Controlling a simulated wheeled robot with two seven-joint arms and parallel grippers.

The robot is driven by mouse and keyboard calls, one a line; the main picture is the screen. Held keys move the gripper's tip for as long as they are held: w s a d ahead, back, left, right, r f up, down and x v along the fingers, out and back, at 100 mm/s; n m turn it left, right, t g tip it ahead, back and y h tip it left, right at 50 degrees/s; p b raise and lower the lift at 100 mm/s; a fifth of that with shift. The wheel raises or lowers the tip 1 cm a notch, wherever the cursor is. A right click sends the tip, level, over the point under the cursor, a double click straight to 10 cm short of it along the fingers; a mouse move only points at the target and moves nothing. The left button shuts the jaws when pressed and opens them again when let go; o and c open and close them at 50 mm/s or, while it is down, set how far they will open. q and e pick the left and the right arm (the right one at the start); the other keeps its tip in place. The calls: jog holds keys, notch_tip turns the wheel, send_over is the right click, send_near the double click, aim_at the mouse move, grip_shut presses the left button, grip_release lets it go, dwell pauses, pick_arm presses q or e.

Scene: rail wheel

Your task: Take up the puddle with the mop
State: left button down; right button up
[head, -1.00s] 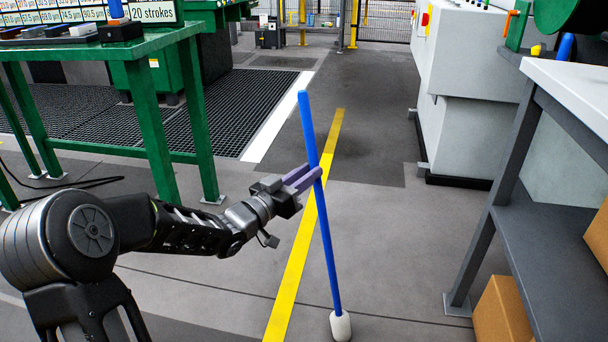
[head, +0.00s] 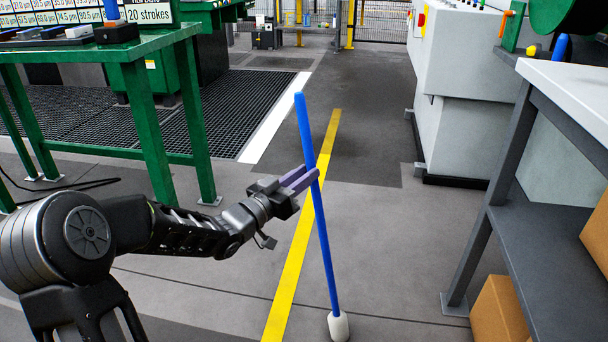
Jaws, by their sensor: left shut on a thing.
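The mop (head: 326,245) has a long blue handle, tilted slightly with its top leaning left, and a small white head (head: 338,326) at the bottom edge of the head view. The mop head is at the floor; whether it touches cannot be told. My left gripper (head: 312,176) is shut on the blue handle, around its upper middle. My right gripper is not in view. No puddle can be made out on the grey floor in view.
A green table (head: 128,50) with tools stands at the left. A grey-legged workbench (head: 540,200) with cardboard boxes (head: 497,312) stands at the right. A yellow line (head: 298,250) crosses the floor. The aisle ahead (head: 370,110) is clear.

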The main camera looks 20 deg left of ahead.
aim_at(308, 141)
pick_arm(q)
jog(key=shift+r+p, duration=3)
jog(key=shift+r, duration=1)
